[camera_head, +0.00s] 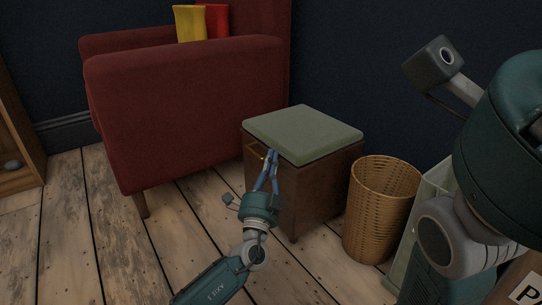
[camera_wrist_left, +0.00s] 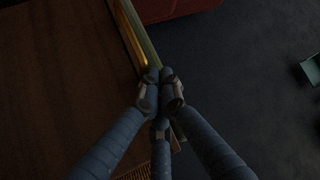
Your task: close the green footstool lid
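The footstool (camera_head: 325,196) is a brown box beside the red armchair. Its green lid (camera_head: 302,133) lies flat or almost flat across the top; I cannot tell whether a thin gap is left under it. My left gripper (camera_head: 271,155) is at the front left side of the footstool, with its fingertips close to the lid's edge. In the left wrist view its fingertips (camera_wrist_left: 160,77) are together, at a brass-coloured edge (camera_wrist_left: 132,35) beside a brown wooden face (camera_wrist_left: 65,85). I see nothing held between them, and cannot tell whether they touch the edge. My right gripper is out of view.
A red armchair (camera_head: 180,105) with yellow and red cushions stands behind left. A wicker basket (camera_head: 380,210) stands close to the footstool's right. A shelf (camera_head: 18,140) is at the far left. The plank floor (camera_head: 130,255) in front is clear.

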